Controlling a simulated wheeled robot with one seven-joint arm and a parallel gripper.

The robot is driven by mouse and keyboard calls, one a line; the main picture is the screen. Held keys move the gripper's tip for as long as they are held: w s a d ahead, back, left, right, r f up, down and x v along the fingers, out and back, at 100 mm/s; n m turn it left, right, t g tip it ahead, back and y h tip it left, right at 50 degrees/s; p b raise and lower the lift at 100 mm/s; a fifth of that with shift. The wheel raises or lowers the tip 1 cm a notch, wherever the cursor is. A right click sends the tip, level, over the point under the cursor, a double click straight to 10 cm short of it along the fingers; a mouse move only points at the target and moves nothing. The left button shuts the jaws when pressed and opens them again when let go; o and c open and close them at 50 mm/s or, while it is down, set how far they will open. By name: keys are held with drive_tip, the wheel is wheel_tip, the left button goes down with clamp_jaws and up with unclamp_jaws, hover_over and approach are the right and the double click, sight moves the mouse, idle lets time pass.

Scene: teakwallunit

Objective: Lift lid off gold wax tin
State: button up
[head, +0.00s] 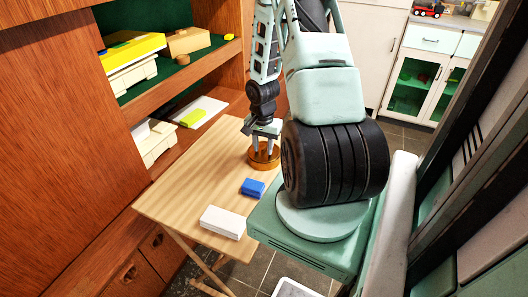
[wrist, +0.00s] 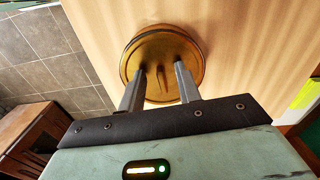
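The gold wax tin (head: 263,163) is a round, shiny gold-brown tin on the light wooden folding table (head: 185,185), near the table's far right edge. Its round lid (wrist: 163,42) fills the upper middle of the wrist view. My gripper (head: 265,146) points down over the tin. In the wrist view my gripper's two fingers (wrist: 161,70) are apart, with their tips over or against the lid and a gap between them. Reflections on the lid make contact hard to judge. The tin's side is hidden in the wrist view.
A blue block (head: 252,187) and a white block (head: 222,221) lie on the table nearer the front. The wooden wall unit (head: 75,130) with open shelves stands at the left. The table's left half is clear.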

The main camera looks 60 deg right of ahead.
clamp_jaws()
